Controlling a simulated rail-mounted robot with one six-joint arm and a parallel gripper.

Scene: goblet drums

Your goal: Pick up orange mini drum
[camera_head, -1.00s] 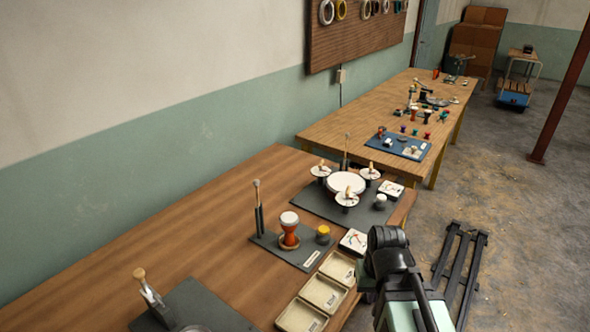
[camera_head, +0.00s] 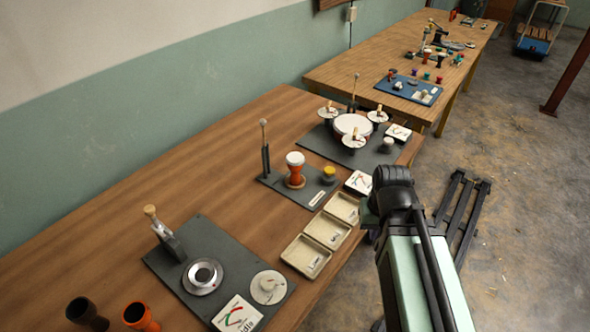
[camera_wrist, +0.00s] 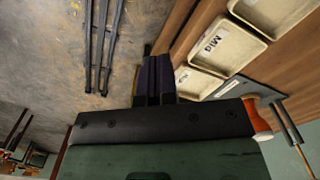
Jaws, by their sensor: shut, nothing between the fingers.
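An orange goblet drum with a white head (camera_head: 295,170) stands upright on a dark board on the near table. An orange goblet-shaped body (camera_head: 140,317) shows at the bottom left edge, partly cut off. Which one counts as the mini drum I cannot tell for sure. Part of an orange and white thing, likely the drum on the board, also shows at the right of the wrist view (camera_wrist: 262,122). My gripper (camera_wrist: 154,78) is shut and empty, beside the table's edge with floor below. In the head view my arm hides its fingers.
Cream trays (camera_head: 327,229) line the near table's right edge. A dark board with a round metal fixture (camera_head: 202,276) lies nearer, and a dark drum body (camera_head: 86,313) stands at the bottom left. Small coloured drums stand around a blue mat (camera_head: 407,90) on the far table.

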